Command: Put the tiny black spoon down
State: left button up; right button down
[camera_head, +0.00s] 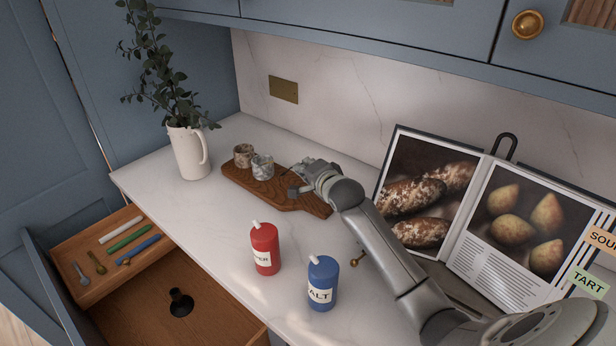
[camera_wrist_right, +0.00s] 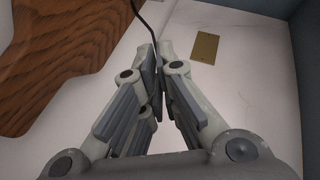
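My right gripper (camera_head: 299,182) is over the right part of the wooden board (camera_head: 318,205). In the right wrist view the gripper (camera_wrist_right: 159,62) has its fingertips closed on a thin, dark, curved handle, the tiny black spoon (camera_wrist_right: 146,22). The spoon runs up out of the top of that view, so its far end is hidden. I cannot make the spoon out in the head view. The board (camera_wrist_right: 65,60) lies at the left of the wrist view. My left gripper is not in view.
A brown pot (camera_head: 243,155) and a grey pot (camera_head: 262,167) stand on the board. Red (camera_head: 265,250) and blue (camera_head: 322,284) bottles stand in front. A cookbook (camera_head: 505,220) is at right, a plant jug (camera_head: 187,152) at left. An open drawer (camera_head: 150,300) holds small spoons and coloured sticks.

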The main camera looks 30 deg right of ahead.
jog(key=f, duration=0.2)
jog(key=d+f+p, duration=0.1)
jog(key=shift+d+f, duration=0.1)
jog(key=shift+f, duration=0.7)
jog(key=c, duration=1.6)
grip_release()
jog(key=shift+c, duration=0.2)
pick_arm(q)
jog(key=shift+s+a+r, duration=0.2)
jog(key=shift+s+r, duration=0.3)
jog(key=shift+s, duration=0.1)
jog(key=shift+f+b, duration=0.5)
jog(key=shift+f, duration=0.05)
pick_arm(e)
jog(key=v, duration=1.2)
